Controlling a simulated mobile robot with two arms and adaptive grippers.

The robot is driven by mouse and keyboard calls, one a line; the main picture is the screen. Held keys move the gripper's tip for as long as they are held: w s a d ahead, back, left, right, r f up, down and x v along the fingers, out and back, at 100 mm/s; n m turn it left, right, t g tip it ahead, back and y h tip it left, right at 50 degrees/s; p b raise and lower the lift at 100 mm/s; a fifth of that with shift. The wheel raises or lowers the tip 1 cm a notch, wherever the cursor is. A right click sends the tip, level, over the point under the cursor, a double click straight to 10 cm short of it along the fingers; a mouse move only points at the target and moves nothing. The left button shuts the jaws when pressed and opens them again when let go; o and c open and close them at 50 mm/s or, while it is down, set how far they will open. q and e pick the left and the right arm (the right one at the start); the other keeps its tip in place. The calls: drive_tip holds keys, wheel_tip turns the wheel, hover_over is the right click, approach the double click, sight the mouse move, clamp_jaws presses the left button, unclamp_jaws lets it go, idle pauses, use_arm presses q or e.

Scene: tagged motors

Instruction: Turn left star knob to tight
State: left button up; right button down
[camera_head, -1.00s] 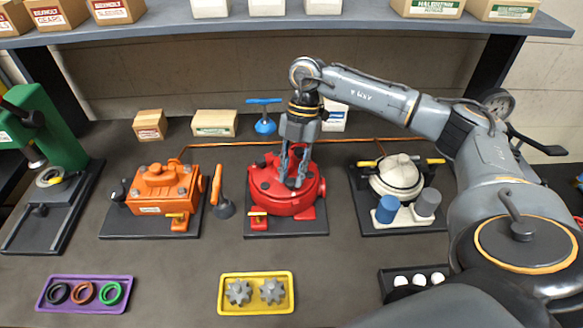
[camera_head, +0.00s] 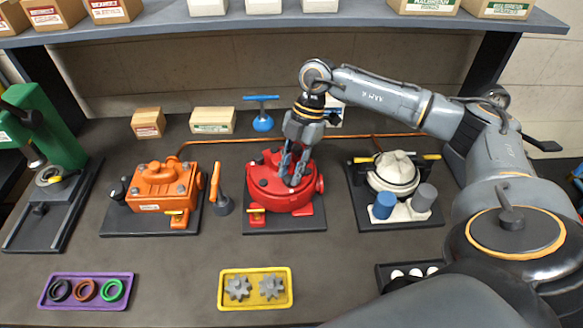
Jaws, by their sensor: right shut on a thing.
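The red motor (camera_head: 283,203) stands on a dark base plate at the middle of the bench, with dark knobs on its top. My right gripper (camera_head: 291,179) reaches down from above, tilted, with its fingers on the top of the red motor. It is shut on a small part there, apparently a star knob, mostly hidden between the fingers. I cannot make out the knob's shape or any tight mark. A dark knob (camera_head: 264,184) shows left of the fingers. My left gripper is not in view.
An orange motor (camera_head: 160,188) stands to the left and a white motor (camera_head: 394,175) to the right. A yellow tray (camera_head: 224,303) with two grey gears and a purple tray (camera_head: 45,301) with rings lie in front. A blue-handled tool (camera_head: 262,122) stands behind.

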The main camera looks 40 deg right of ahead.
drive_tip(key=shift+w+r, duration=0.2)
drive_tip(key=shift+r, duration=0.05)
drive_tip(key=c, duration=1.3)
unclamp_jaws()
drive_tip(key=shift+o, duration=1)
drive_tip(key=shift+s, duration=0.2)
drive_tip(key=shift+f, duration=0.1)
drive_tip(key=v, duration=0.8)
